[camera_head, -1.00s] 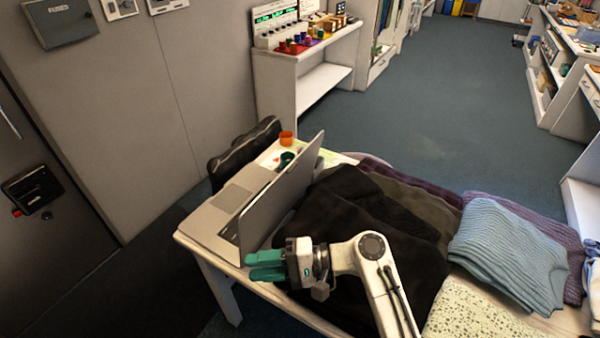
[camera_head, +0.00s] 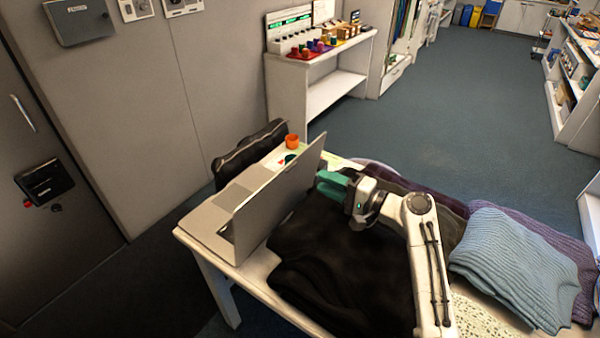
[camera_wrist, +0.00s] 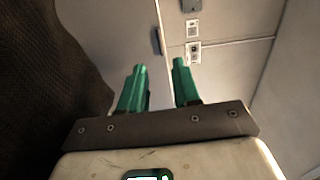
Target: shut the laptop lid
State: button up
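The silver laptop stands at the left end of the table. Its lid (camera_head: 275,200) is up and steep, with its plain back toward my gripper, and part of its base (camera_head: 207,222) shows to the left. My gripper (camera_head: 322,184) has green fingers pointing left, just right of the lid's back near its far end. I cannot tell whether they touch it. In the wrist view the fingers (camera_wrist: 160,75) are apart with nothing between them. A grey surface behind them there may be the lid, but I cannot tell.
A black cloth (camera_head: 325,265) lies on the table (camera_head: 262,262) below my arm. A blue knitted garment (camera_head: 515,262) lies to the right. An orange cup (camera_head: 292,141) stands behind the lid. A black chair (camera_head: 250,150) is at the table's far left.

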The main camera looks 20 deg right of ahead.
jog(key=b+x, duration=0.2)
jog(key=x, duration=0.7)
grip_shut()
dwell(1.3)
